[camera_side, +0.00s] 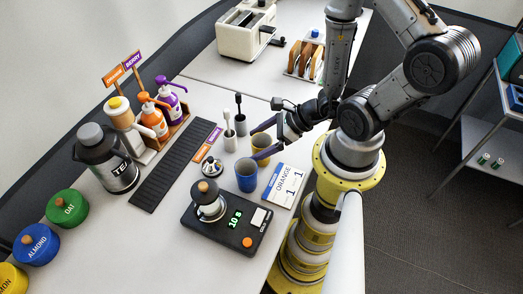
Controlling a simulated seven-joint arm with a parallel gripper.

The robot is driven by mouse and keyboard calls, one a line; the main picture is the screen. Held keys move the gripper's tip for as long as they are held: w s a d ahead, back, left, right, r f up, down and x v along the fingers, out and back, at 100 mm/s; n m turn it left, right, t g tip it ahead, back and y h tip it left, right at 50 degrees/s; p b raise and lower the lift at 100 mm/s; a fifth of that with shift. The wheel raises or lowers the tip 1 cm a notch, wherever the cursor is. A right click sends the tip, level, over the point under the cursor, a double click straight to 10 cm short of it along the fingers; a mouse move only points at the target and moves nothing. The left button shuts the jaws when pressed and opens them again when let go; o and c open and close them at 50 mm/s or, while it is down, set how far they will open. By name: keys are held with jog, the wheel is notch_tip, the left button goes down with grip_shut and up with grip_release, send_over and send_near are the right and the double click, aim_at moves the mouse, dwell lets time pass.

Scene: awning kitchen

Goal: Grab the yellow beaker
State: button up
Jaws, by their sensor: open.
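The yellow beaker (261,150) stands upright on the white counter near the middle of the side view. Part of it is hidden by my gripper's fingers. My gripper (260,141) is open, with its dark bluish fingers reaching left and down from the wrist around or just in front of the beaker. I cannot tell whether the fingers touch it. A blue beaker (246,175) stands close by, just below and left of the yellow one.
A black scale (227,222) with a small pot sits in front. An ORANGE card (285,186) lies right of the beakers. A dark mat (180,165), tea flask (110,160) and pump bottles (153,122) are further left.

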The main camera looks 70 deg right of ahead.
jog(key=shift+x, duration=0.95)
jog(key=c, duration=1.4)
jog(key=shift+r, duration=0.15)
